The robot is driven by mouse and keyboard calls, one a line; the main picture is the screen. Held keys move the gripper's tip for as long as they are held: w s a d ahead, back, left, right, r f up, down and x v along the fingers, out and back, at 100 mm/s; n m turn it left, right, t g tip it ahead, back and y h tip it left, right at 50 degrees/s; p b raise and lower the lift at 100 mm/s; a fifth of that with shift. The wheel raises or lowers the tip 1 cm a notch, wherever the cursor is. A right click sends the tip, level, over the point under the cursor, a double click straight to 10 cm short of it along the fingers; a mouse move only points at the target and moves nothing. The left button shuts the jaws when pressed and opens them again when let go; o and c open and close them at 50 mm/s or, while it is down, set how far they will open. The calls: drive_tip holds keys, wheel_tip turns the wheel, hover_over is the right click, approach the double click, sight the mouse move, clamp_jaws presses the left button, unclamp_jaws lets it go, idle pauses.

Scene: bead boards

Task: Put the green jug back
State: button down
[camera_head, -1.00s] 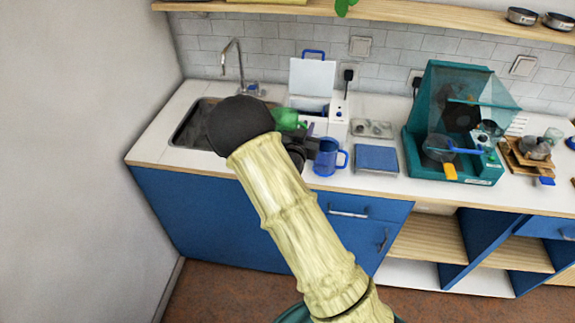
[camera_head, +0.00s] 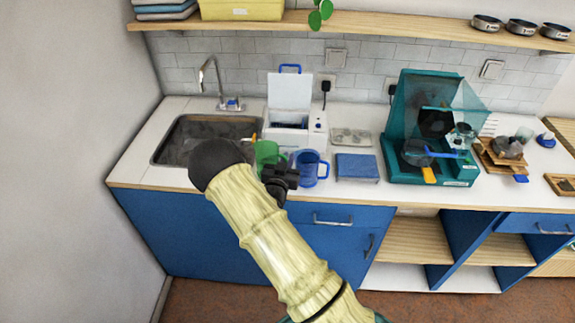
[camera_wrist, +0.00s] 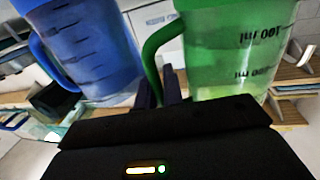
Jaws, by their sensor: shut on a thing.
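The green jug (camera_head: 267,153) is upright near the sink's right front corner in the head view, partly hidden behind my arm and gripper (camera_head: 279,172). In the wrist view the green jug (camera_wrist: 240,45) fills the right side, with dark volume marks and its handle toward my fingers. My gripper (camera_wrist: 160,92) is shut on that handle. I cannot tell whether the jug's base touches the counter. A similar blue jug (camera_head: 308,168) stands upright on the counter just right of my gripper. The blue jug (camera_wrist: 90,45) is at left in the wrist view.
The sink (camera_head: 180,139) with its tap is at the left. A white lidded box (camera_head: 289,92) stands behind the jugs. A blue pad (camera_head: 357,167) and a teal machine (camera_head: 397,130) are to the right. The counter's front edge is close.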

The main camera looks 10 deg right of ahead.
drive_tip(key=shift+f, duration=1.3)
drive_tip(key=shift+f, duration=0.15)
drive_tip(key=c, duration=1.8)
unclamp_jaws()
